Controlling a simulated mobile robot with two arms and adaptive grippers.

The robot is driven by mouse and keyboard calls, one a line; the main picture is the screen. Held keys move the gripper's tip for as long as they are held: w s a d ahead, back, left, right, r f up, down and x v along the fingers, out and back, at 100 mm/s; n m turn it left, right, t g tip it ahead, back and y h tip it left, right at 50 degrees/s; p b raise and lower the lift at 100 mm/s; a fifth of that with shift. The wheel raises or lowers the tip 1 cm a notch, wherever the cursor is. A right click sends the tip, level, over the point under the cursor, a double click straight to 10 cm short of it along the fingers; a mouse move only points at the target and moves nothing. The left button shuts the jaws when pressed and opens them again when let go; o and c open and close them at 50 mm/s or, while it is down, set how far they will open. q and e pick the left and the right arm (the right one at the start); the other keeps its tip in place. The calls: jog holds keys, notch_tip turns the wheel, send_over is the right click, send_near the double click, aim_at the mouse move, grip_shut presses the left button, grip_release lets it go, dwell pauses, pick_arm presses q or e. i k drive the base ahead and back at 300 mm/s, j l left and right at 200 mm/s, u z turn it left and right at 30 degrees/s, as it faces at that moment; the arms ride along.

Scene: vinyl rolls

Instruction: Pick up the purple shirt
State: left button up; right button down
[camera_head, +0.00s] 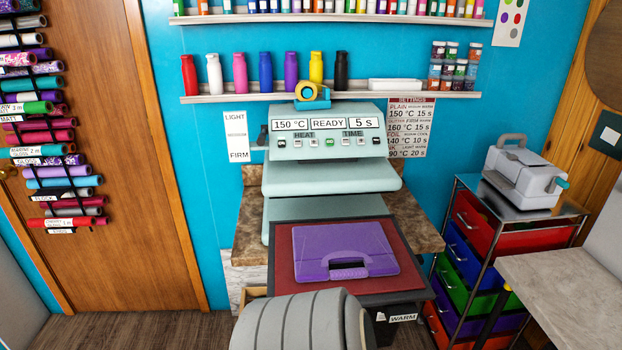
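A flat purple item (340,245) lies on the dark red pad (284,288) in front of the heat press. It has a raised handle-like shape along its front edge, and I cannot tell for sure that it is a folded shirt. No other purple garment is in view. Neither of my grippers is in view. A grey ribbed rounded form at the bottom covers the pad's front left corner.
The pale green heat press (325,180) stands behind the pad, its display reading 150 °C, READY, 5 s. A wheeled drawer cart (480,250) with a grey machine (520,172) on top stands to the right, beside a light countertop (570,280). Vinyl rolls (50,170) hang at left.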

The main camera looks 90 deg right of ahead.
aim_at(347, 251)
jog(key=z, duration=3)
